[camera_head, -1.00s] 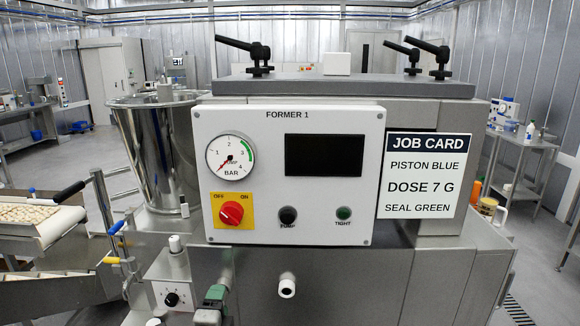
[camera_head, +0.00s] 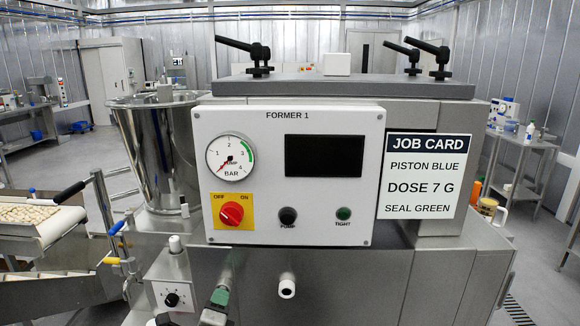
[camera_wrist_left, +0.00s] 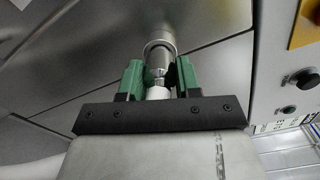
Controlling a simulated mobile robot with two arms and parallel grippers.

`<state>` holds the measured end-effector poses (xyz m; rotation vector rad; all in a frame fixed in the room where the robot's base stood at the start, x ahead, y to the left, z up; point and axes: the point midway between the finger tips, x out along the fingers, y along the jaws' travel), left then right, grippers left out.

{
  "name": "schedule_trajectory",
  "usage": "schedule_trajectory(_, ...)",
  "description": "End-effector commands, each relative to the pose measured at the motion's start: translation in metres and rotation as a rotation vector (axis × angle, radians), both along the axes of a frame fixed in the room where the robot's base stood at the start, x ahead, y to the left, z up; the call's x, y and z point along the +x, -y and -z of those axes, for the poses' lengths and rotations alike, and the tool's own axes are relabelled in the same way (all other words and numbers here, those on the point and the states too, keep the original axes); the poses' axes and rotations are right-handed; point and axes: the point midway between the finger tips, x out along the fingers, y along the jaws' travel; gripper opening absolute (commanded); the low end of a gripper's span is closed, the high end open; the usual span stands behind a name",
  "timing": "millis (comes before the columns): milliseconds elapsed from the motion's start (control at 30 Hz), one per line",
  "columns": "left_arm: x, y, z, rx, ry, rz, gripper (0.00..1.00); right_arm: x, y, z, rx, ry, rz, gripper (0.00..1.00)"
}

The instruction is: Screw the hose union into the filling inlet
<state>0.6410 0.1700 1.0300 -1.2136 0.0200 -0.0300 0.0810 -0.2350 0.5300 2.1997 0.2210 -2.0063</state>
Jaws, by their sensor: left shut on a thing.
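My left gripper (camera_wrist_left: 158,82) has green fingers and is shut on the hose union (camera_wrist_left: 157,74), a pale metal piece with a white lower part. A steel ring-shaped fitting (camera_wrist_left: 152,46), which looks like the filling inlet, is directly ahead of the union on the machine's face. The union's tip lies at or inside the ring; I cannot tell whether the threads are engaged. In the head view the left gripper (camera_head: 218,298) shows at the bottom edge, in front of the machine, and the union is hidden there. My right gripper is not in view.
The control panel (camera_head: 288,215) has a gauge (camera_head: 230,158) with its needle low, a red switch (camera_head: 231,213) and a green TIGHT light or button (camera_head: 343,213). A short white-ended pipe (camera_head: 287,286) sticks out right of the gripper. A dial box (camera_head: 171,297) stands left.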

Motion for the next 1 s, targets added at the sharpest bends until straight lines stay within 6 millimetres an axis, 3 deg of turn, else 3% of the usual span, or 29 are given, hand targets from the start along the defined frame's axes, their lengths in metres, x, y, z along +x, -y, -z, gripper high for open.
schedule_trajectory(100, 0.0, -0.001, -0.002, 0.336, 0.012, 0.002, 0.04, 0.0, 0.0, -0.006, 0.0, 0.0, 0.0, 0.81)
schedule_trajectory(233, 0.001, 0.0, -0.002, 0.589, 0.02, 0.002, 0.04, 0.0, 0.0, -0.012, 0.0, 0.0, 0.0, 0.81)
schedule_trajectory(633, 0.001, 0.0, -0.002, 0.712, 0.024, 0.0, 0.04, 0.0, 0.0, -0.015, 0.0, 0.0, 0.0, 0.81)
schedule_trajectory(900, 0.002, -0.001, -0.007, 1.484, 0.049, 0.003, 0.04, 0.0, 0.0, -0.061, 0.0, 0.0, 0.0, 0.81)
schedule_trajectory(1000, 0.002, 0.0, -0.003, 1.621, 0.053, 0.001, 0.04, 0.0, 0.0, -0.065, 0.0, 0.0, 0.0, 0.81)
